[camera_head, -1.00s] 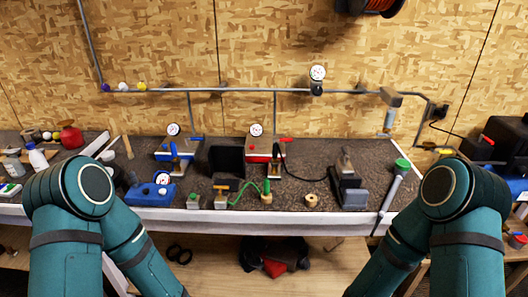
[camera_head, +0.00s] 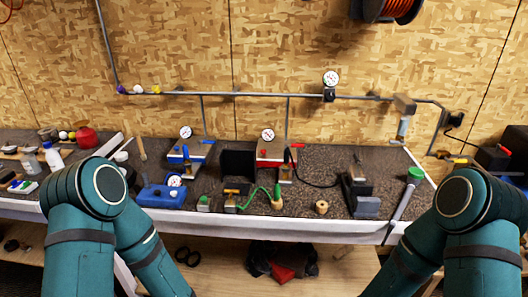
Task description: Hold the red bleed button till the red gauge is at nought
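The red unit (camera_head: 270,157) sits at the back middle of the bench, with a round white gauge (camera_head: 268,135) above it and a red lever (camera_head: 297,146) at its right. The gauge needle is too small to read. A button on the red unit cannot be made out clearly, and a black box (camera_head: 238,163) stands close on its left. My two arms show at the lower left and lower right, bent, with their lower links running down out of the picture. Neither gripper is in view, and no arm is seen touching the red unit.
A blue unit (camera_head: 190,151) with its own gauge (camera_head: 186,132) stands left of the black box. A blue box (camera_head: 162,196), a green hose (camera_head: 257,194), a brass ring (camera_head: 322,207) and a dark stand (camera_head: 356,190) lie nearer the front. A green-capped tube (camera_head: 405,195) leans at the right.

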